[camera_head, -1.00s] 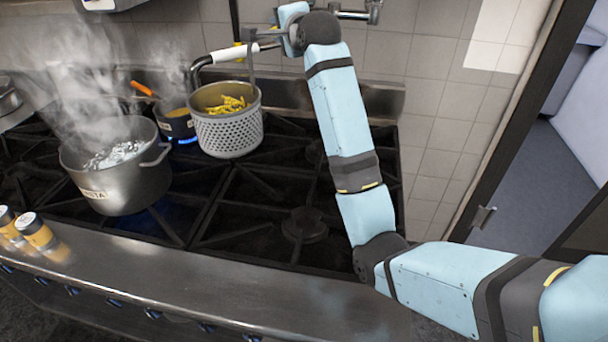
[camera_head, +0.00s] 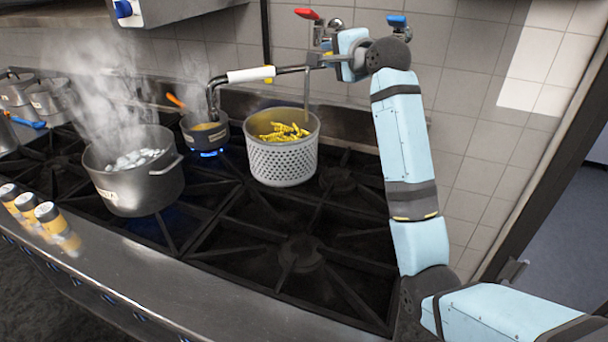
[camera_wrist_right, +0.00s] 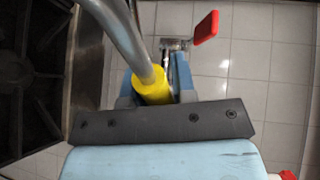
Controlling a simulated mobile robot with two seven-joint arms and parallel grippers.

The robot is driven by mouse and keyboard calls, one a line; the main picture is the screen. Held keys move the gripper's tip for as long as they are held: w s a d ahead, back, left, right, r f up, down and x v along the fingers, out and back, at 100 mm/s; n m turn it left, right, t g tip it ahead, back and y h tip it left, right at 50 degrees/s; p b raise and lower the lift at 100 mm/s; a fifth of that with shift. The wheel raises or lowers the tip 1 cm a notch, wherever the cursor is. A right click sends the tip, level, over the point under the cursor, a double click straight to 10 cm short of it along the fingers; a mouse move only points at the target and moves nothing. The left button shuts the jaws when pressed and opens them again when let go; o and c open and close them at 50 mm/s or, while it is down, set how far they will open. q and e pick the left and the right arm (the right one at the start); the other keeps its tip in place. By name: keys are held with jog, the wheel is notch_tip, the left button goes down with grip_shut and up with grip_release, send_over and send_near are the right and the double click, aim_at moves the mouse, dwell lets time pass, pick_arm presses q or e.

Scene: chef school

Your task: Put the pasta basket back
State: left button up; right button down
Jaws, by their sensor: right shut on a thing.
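The pasta basket (camera_head: 283,163) is a grey perforated pot with yellow pasta inside. It is upright over the back burners, right of the small saucepan; I cannot tell if it touches the grate. Its thin handle (camera_head: 307,95) rises from the rim and bends toward my right gripper (camera_head: 338,61). In the right wrist view the gripper (camera_wrist_right: 155,88) is shut around the yellow end (camera_wrist_right: 152,84) of a metal bar, which I take as the basket's handle. The steaming pot (camera_head: 132,188) with boiling water stands at the left. My left gripper is not in view.
A tap spout with a white sleeve (camera_head: 247,75) reaches over the stove just behind the basket. A small saucepan (camera_head: 205,134) sits on a lit burner. Shakers (camera_head: 50,222) stand on the front edge. The front right grates (camera_head: 300,255) are bare.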

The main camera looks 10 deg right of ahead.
notch_tip(320, 180, down, 19)
jog(key=shift+f, duration=0.15)
dwell(0.5)
jog(key=c, duration=0.9)
grip_release()
jog(key=shift+f, duration=0.15)
jog(key=shift+c, duration=0.2)
jog(key=v, duration=1.2)
